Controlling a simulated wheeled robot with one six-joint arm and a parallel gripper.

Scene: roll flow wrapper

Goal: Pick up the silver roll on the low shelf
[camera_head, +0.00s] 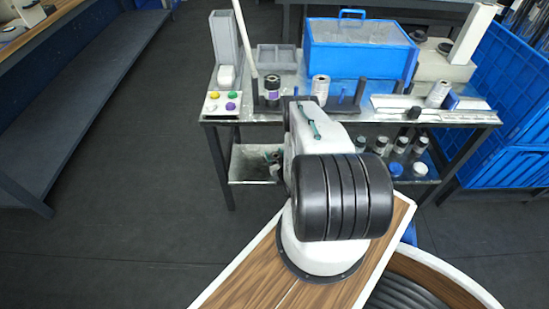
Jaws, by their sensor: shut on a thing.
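My arm stands in front of the work table and covers the middle of its low shelf (249,172). A small dark and pale cluster with teal and red bits just left of my arm, at the low shelf, appears to be my gripper (272,159). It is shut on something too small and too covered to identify. Several silver and white rolls with dark ends (400,146) stand on the right part of the low shelf, right of my arm. Which of them is the silver roll of the task I cannot tell.
The table top (240,116) holds a blue bin (358,50), a dark roll (272,91), a pale roll (320,88) and a button panel (223,103). Blue crates (510,110) stand at right. The floor (120,190) at left is clear, up to a long bench (80,90).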

